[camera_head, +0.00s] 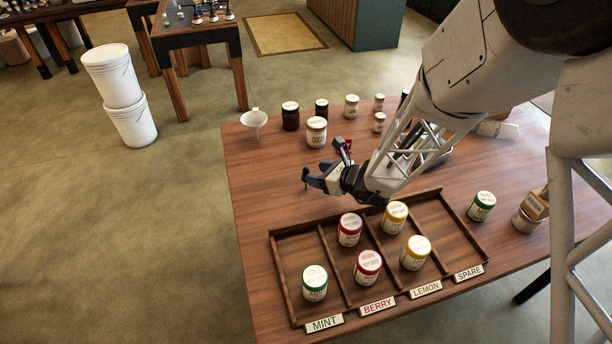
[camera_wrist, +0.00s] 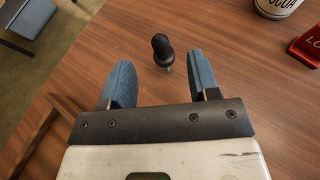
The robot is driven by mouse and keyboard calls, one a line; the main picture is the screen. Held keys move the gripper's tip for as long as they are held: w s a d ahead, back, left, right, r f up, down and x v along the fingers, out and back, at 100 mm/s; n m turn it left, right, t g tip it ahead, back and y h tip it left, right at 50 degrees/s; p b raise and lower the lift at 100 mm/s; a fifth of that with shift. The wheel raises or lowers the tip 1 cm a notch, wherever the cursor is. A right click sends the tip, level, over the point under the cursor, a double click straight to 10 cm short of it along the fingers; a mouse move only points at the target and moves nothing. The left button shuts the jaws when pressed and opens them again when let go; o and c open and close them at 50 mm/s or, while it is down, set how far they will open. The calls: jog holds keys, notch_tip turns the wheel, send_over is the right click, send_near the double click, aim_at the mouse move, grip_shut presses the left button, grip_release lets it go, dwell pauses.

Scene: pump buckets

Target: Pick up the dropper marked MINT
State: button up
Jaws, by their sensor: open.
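A small black bulb-topped piece with a collar (camera_wrist: 162,47), which looks like a dropper, shows in the wrist view. It lies in line with the gap between my fingertips, a little ahead of them; I see no marking on it. My gripper (camera_wrist: 158,64) is open, with one blue finger at either side of the gap and nothing clamped. In the head view my gripper (camera_head: 314,178) is low over the table behind the sorting tray (camera_head: 283,236). I cannot make the dropper out clearly there. A MINT label (camera_head: 324,323) marks the tray's left compartment.
A green-lidded jar (camera_head: 315,284) stands in the MINT compartment; red- and yellow-lidded jars fill the middle ones. Another green-lidded jar (camera_head: 481,205) stands right of the tray. A white-lidded jar (camera_head: 316,132), a red item (camera_wrist: 310,44) and a white cup (camera_head: 254,122) are nearby.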

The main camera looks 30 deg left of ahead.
jog(key=shift+x, duration=0.95)
jog(key=shift+x, duration=2.6)
jog(key=c, duration=0.9)
